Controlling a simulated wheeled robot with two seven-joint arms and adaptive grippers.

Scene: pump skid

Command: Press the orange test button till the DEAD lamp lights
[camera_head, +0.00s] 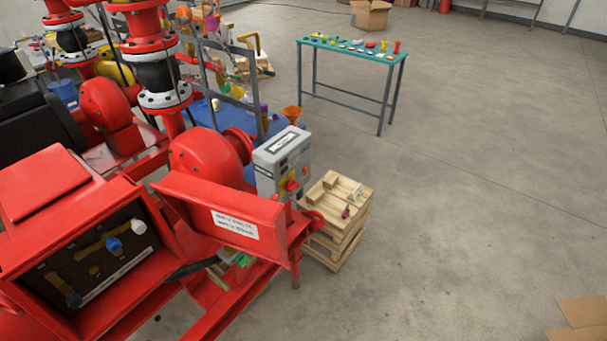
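A grey control box (269,175) stands behind a red sloping panel, near the middle of the head view. Its top carries a white label. Its front has a red knob on a yellow plate (291,186) and small marks too small to make out. I cannot make out the orange test button or the DEAD lamp. Neither of my grippers is in view.
A red open-fronted cabinet (45,185) at left holds blue and white knobs. Stacked wooden pallets (325,245) with small items stand right of the grey box. A green-topped table (390,58) is further back. Cardboard lies at lower right; the floor (470,200) between is clear.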

